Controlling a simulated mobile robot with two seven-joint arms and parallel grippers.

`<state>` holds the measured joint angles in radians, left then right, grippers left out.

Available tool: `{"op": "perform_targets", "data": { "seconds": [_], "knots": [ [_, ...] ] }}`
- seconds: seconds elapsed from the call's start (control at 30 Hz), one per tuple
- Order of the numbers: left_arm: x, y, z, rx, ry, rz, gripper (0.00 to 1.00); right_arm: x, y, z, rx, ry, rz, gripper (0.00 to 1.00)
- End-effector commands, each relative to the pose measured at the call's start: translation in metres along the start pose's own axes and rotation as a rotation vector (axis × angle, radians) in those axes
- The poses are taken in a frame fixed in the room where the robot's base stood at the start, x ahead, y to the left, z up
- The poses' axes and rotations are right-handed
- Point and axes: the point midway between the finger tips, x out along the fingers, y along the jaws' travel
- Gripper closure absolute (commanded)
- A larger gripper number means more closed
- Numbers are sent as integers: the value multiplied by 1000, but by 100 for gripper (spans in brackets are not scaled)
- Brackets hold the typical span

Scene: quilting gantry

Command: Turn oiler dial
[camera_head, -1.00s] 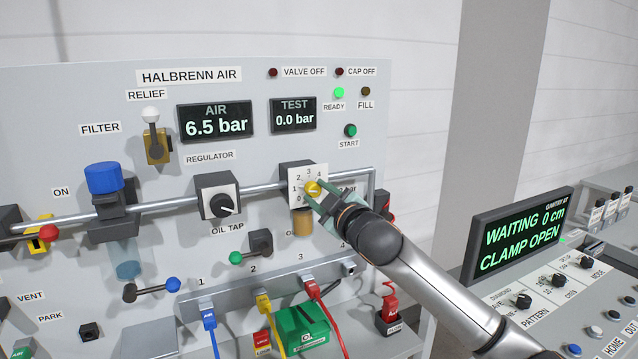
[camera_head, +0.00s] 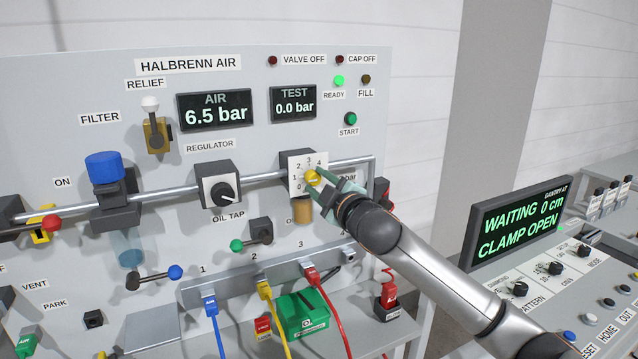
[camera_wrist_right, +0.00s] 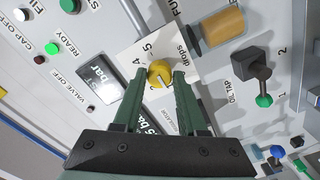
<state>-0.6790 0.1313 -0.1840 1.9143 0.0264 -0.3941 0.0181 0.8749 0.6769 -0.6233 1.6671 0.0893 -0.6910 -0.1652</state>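The oiler dial is a yellow round knob (camera_head: 312,176) on a white numbered plate (camera_head: 295,163), mounted on the pipe right of the regulator. It also shows in the right wrist view (camera_wrist_right: 160,73), with a dark pointer line on its face. My right gripper (camera_head: 322,180) reaches it from the right. In the right wrist view its two green fingers (camera_wrist_right: 160,76) lie on either side of the knob with no clear gap, so it looks shut on it. Part of the numbered plate is hidden by the fingers. My left gripper is not in view.
The regulator (camera_head: 219,185) and the oil tap (camera_head: 259,232) are left of the dial. An amber oil bowl (camera_head: 302,209) hangs just below it. Red, yellow and blue hoses plug in lower down. A gantry screen (camera_head: 518,226) stands at the right.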

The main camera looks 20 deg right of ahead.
Motion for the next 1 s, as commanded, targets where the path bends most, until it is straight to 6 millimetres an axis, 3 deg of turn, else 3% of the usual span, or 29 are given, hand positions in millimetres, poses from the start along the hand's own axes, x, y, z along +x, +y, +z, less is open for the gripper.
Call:
{"op": "perform_targets", "data": {
  "seconds": [0.03,0.23,0.57,0.77,1.0],
  "knots": [
    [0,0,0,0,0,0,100,0,0,0,0,-1,-1,52],
    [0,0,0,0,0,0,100,0,0,0,1,0,0,31],
    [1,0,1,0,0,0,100,-4,0,0,1,0,1,31],
    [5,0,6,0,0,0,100,-26,-2,1,0,2,0,31],
    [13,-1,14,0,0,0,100,-70,-2,2,-2,1,1,31]
  ]
}}
